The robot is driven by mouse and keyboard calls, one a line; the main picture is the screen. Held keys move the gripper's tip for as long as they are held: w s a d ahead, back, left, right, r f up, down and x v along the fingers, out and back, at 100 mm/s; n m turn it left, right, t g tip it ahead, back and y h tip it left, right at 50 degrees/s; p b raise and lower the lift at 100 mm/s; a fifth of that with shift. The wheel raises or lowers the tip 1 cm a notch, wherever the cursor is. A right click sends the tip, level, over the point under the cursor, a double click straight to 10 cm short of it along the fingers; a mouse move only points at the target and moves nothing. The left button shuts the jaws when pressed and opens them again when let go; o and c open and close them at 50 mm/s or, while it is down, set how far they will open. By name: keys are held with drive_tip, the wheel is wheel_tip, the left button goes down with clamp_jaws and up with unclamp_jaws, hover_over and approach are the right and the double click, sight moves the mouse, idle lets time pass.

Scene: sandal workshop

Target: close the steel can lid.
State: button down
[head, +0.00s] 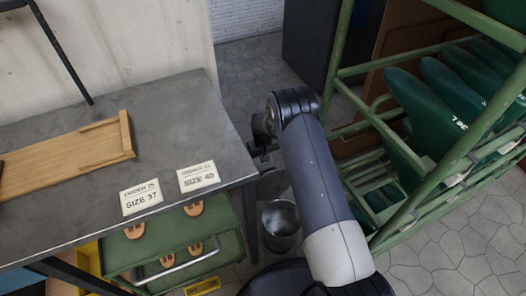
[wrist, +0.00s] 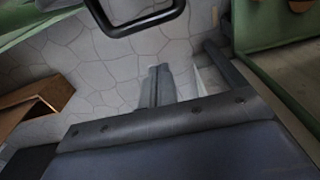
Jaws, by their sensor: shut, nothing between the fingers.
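The steel can (head: 280,219) stands open on the floor between the table and the green rack. Its round lid (head: 272,183) stands raised at the can's far side. My gripper (head: 263,153) is above and beyond the lid, beside the table's right edge. It is shut and empty, and it looks apart from the lid. My forearm passes just right of the can. I cannot make out the can or lid in the wrist view.
The grey metal table (head: 190,115) holds a wooden tray (head: 70,160) and two size cards. A green drawer unit (head: 175,243) with sandal soles is below it. The green rack (head: 460,150) with dark green shoe lasts stands at the right. Tiled floor is clear behind.

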sight(270, 182)
drive_tip(key=shift+s+d+r, duration=0.25)
drive_tip(key=shift+s, duration=0.35)
drive_tip(key=shift+s+d+r, duration=0.2)
drive_tip(key=shift+s, duration=0.4)
drive_tip(key=shift+s+d+r, duration=0.25)
drive_tip(key=shift+s, duration=0.35)
drive_tip(key=shift+s, duration=0.2)
